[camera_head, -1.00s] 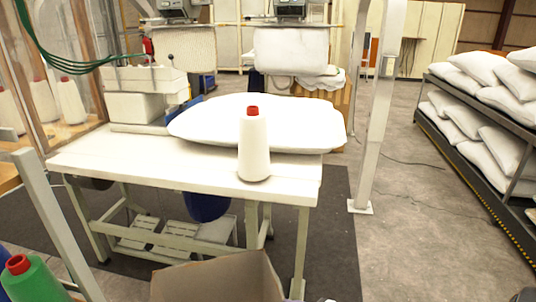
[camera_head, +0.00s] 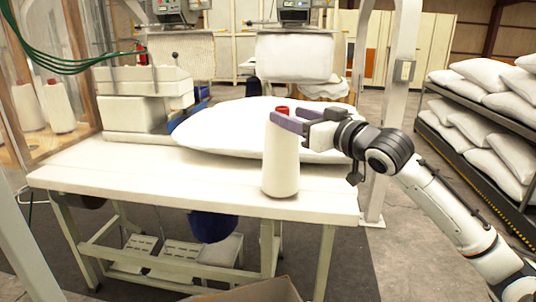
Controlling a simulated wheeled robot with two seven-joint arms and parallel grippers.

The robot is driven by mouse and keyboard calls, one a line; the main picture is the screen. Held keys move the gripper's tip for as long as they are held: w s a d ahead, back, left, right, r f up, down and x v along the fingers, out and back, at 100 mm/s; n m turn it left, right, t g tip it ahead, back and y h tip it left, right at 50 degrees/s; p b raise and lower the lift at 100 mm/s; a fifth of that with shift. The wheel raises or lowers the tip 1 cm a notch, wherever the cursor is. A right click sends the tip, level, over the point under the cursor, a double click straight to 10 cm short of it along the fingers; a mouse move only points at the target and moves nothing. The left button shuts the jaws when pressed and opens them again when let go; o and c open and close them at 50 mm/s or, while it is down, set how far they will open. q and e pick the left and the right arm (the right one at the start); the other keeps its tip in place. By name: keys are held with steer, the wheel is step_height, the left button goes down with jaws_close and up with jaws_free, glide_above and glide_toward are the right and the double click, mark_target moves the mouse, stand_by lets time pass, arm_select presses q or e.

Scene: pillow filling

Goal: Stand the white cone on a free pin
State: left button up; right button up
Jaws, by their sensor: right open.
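The white cone (camera_head: 281,165) with a red tip stands upright on the white table (camera_head: 110,170), near its front right edge. My right gripper (camera_head: 286,114) reaches in from the right at the height of the cone's top. Its purple-grey fingers are apart, one in front of the cone's upper part and the other behind on the right. I cannot tell whether they touch it. More white cones with red tips (camera_head: 59,107) stand behind the clear panel at the left; no bare pin can be made out. My left gripper is not in view.
A large white pillow (camera_head: 215,130) lies on the table just behind the cone. A sewing machine (camera_head: 135,97) stands at the table's back left. A metal post (camera_head: 402,75) rises behind my right arm. A cardboard box (camera_head: 265,291) is below the front edge. The table's front left is clear.

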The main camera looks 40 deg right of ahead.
mark_target(286, 112)
steer(key=shift+w+d+r, duration=0.1)
steer(key=shift+w+d, duration=0.05)
steer(key=shift+w, duration=0.5)
steer(key=shift+w+d+r, duration=0.1)
steer(key=shift+w, duration=0.5)
steer(key=shift+w+f+p, duration=0.1)
steer(key=shift+w+p, duration=0.15)
steer(key=shift+p, duration=0.05)
steer(key=w, duration=0.2)
steer(key=w+p, duration=0.1)
steer(key=w, duration=0.1)
steer(key=shift+d, duration=0.4)
steer(key=shift+w+p, duration=0.3)
steer(key=shift+w, duration=0.35)
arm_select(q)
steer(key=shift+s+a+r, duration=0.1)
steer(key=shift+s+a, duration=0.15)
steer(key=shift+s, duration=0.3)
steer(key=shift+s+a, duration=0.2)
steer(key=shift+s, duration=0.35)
arm_select(e)
steer(key=shift+w, duration=0.1)
steer(key=shift+c, duration=1.1)
steer(key=shift+f, duration=0.1)
jaws_close()
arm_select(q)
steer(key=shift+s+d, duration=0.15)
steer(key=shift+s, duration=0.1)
